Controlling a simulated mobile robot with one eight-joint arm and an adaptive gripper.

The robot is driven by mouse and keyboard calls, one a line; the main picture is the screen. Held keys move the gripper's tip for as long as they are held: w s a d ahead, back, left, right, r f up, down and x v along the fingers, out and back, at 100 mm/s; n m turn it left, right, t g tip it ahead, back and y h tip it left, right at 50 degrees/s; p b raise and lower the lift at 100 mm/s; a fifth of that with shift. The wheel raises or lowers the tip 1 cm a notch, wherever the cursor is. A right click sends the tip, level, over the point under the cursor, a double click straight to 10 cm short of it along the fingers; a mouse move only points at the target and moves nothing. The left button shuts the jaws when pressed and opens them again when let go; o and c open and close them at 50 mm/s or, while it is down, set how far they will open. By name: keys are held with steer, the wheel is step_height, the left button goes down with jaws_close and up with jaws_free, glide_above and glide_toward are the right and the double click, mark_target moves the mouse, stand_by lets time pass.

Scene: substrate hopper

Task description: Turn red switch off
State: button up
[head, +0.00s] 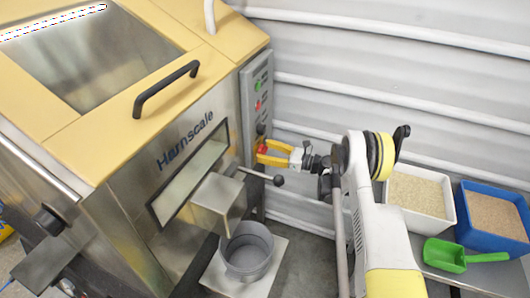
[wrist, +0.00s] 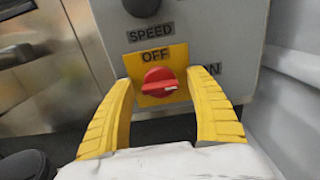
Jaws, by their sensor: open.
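The red switch (wrist: 160,82) is a round knob with a raised grip on a yellow plate (wrist: 178,56) on the grey control panel. The label OFF stands above the knob and ON, partly hidden by a finger, stands to its right. The grip lies roughly level, with a pale mark toward the right. My gripper (wrist: 161,88) is open, its yellow fingers on either side of the knob; contact cannot be told. In the head view my gripper (head: 270,152) is at the panel's lower end, and the red switch (head: 262,149) is partly hidden.
A black knob (wrist: 141,5) labelled SPEED sits above the switch. The hopper machine (head: 120,160) stands left, with a black-knobbed lever (head: 262,177) just below my gripper. A white bin (head: 420,228), blue bin (head: 490,243) and green scoop (head: 448,256) are at the right.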

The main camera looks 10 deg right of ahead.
steer(key=shift+c, duration=0.2)
steer(key=c, duration=1.2)
steer(key=shift+o, duration=0.2)
steer(key=shift+n, duration=0.3)
steer(key=n, duration=0.3)
steer(key=shift+n, duration=0.3)
steer(key=n, duration=0.4)
steer(key=shift+n, duration=0.3)
steer(key=n, duration=0.4)
steer(key=shift+n, duration=2.5)
